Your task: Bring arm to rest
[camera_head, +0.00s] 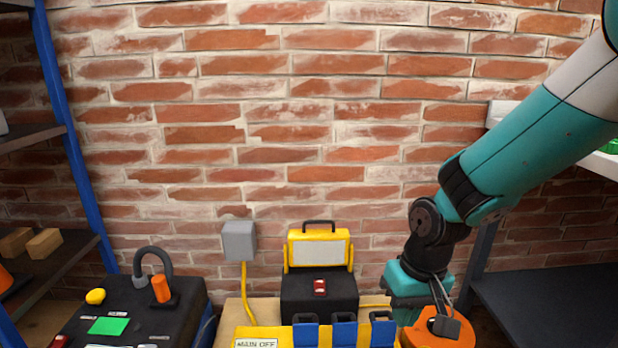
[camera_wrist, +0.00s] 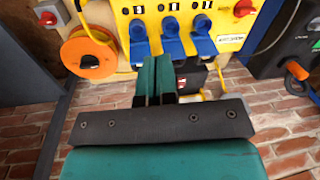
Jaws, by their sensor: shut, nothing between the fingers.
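My gripper (camera_wrist: 155,72) shows in the wrist view as two teal fingers side by side, closed together with nothing between them. The fingertips cannot be made out there.
A grey wall box (camera_head: 239,241) feeds a yellow cable. Shelving (camera_head: 70,140) flanks left; a dark shelf (camera_head: 550,295) is at right.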

